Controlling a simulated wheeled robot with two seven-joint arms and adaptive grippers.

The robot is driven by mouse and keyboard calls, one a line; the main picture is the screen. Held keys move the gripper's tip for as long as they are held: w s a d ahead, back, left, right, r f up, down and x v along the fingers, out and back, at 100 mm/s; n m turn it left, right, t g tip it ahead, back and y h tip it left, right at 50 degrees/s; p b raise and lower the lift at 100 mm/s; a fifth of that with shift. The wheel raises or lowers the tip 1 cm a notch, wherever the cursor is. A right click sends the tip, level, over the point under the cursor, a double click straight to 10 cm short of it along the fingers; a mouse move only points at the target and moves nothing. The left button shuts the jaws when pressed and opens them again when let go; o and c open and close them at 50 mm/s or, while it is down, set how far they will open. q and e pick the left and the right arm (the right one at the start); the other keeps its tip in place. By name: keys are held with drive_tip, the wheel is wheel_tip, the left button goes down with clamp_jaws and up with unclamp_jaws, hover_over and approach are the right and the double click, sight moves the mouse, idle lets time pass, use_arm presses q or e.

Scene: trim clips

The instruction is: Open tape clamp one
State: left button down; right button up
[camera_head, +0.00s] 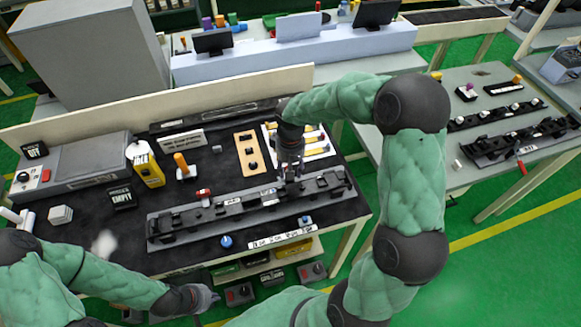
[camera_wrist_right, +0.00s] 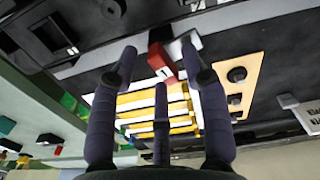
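In the right wrist view, a red block marked with what looks like a 1 (camera_wrist_right: 160,62) sits beside a light grey piece (camera_wrist_right: 184,46), on or near the dark fixture. I take the red block for part of tape clamp one; I cannot tell whether the clamp is open. My right gripper (camera_wrist_right: 158,58) is open, its fingers spread around the view of the block, with no visible grip on it. In the head view my right gripper (camera_head: 290,172) points down over the long black fixture rail (camera_head: 235,215). My left gripper (camera_head: 203,297) is low at the table's front edge; its fingers are unclear.
A red-and-white piece (camera_head: 204,194) sits further left on the rail. Behind it are an orange board (camera_head: 249,152), yellow strips (camera_head: 312,142), an orange-handled tool (camera_head: 182,165) and a yellow bottle (camera_head: 147,165). A blue knob (camera_head: 226,241) lies in front.

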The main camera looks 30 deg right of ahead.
wheel_tip(320, 180, up, 12)
idle(0.6)
idle(0.5)
